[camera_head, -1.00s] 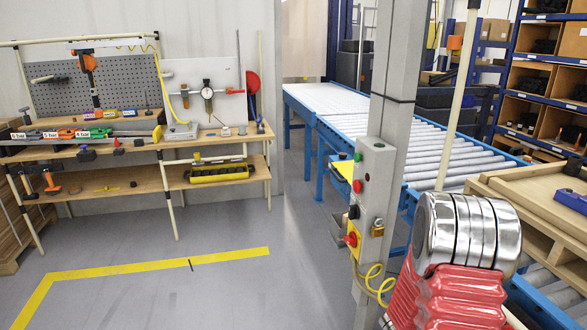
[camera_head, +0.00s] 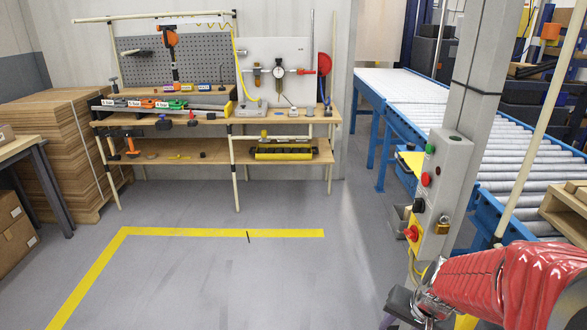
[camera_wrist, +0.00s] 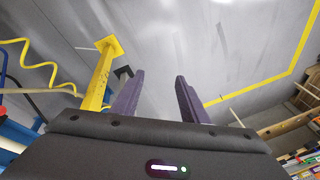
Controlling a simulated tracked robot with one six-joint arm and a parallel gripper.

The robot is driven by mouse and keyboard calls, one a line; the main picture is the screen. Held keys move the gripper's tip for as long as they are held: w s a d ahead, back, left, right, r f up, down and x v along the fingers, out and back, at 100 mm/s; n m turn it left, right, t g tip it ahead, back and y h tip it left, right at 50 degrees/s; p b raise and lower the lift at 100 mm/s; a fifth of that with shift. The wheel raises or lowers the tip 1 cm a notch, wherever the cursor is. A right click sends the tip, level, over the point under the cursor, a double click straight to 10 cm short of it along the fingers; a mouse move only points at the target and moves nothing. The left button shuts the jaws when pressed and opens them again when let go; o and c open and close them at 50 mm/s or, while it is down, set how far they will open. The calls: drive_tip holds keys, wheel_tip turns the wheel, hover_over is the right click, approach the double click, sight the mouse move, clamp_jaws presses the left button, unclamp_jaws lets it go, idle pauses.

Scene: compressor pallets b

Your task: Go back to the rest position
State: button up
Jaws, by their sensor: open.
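My gripper (camera_wrist: 158,100) shows in the wrist view as two purple fingers standing apart, with nothing between them. Grey floor and a stretch of yellow floor line lie beyond the fingers. In the head view my arm, in a red ribbed sleeve, reaches in from the lower right. Its wrist end is low in front of the control post, and the fingertips there are mostly cut off by the bottom edge.
A grey post with a control box (camera_head: 438,190) stands close to my arm. Behind it runs a blue roller conveyor (camera_head: 510,158). A workbench (camera_head: 215,150) with tools stands at the back, beside stacked cardboard (camera_head: 60,145).

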drive_tip(key=s+a+r+n, duration=0.2)
drive_tip(key=s+r, duration=0.2)
drive_tip(key=r, duration=0.1)
drive_tip(key=s+a+r+n+t, duration=0.1)
drive_tip(key=s+a+r+n, duration=0.1)
drive_tip(key=r, duration=0.4)
drive_tip(key=s+a+r+n+t, duration=0.1)
drive_tip(key=s+a+r, duration=0.3)
drive_tip(key=s+r, duration=0.2)
drive_tip(key=shift+a+n+h, duration=0.25)
drive_tip(key=shift+n+h, duration=0.15)
drive_tip(key=shift+r, duration=0.1)
